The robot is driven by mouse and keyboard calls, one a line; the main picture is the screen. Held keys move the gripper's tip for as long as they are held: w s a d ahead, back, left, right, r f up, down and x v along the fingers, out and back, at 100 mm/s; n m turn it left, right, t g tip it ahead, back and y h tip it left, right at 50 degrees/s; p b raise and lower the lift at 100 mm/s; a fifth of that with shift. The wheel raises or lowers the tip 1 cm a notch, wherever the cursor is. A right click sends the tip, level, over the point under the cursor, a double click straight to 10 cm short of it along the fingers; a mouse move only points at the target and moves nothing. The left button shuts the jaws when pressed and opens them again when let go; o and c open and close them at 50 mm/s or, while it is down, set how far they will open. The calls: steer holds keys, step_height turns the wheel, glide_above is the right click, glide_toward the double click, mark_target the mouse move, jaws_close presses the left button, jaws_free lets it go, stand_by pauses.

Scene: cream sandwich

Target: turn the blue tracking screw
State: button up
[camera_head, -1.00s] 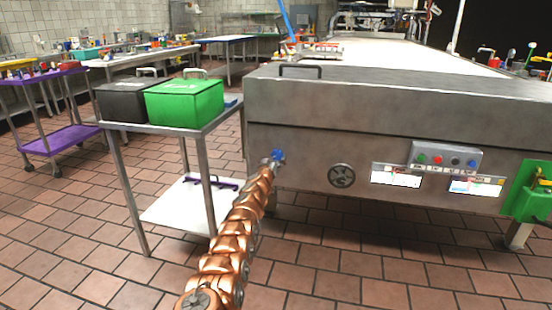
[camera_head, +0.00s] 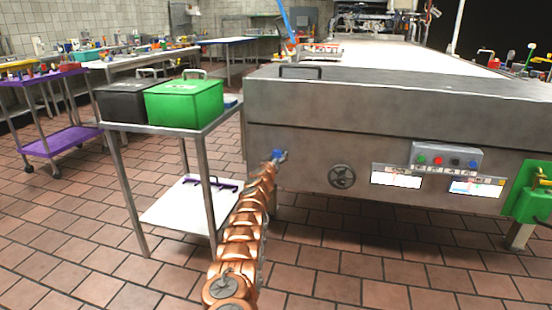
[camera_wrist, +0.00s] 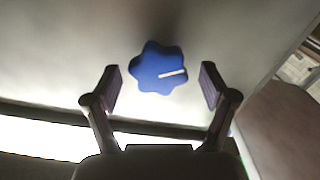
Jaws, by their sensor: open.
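The blue tracking screw (camera_wrist: 157,68) is a lobed blue knob with a white line pointing right, set on the steel face of the machine. In the wrist view it lies between and a little beyond the two fingers of my gripper (camera_wrist: 162,88), which is open, with a gap on each side of the knob. In the head view the blue screw (camera_head: 280,154) is a small spot near the left end of the machine's front panel (camera_head: 310,150), at the end of my copper arm. My gripper (camera_head: 274,160) is small there and its fingers are hard to make out.
A steel cart with a green box (camera_head: 185,103) and a black box (camera_head: 126,103) stands left of my arm. A control box (camera_head: 446,156) with several buttons and a green unit (camera_head: 530,192) are on the machine's right. Tiled floor (camera_head: 345,260) in front is clear.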

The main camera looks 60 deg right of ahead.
steer(key=shift+c, duration=0.5)
steer(key=c, duration=1.1)
steer(key=shift+o, duration=0.2)
steer(key=shift+m, duration=0.3)
steer(key=m+b, duration=0.4)
steer(key=m, duration=0.5)
steer(key=shift+s+d+m, duration=0.1)
steer(key=shift+m, duration=0.2)
steer(key=shift+f+m+b, duration=0.15)
steer(key=shift+m+b, duration=1.55)
steer(key=shift+m, duration=3.15)
steer(key=shift+f+m+b, duration=0.15)
steer(key=shift+m+b, duration=1.5)
steer(key=shift+m, duration=3.2)
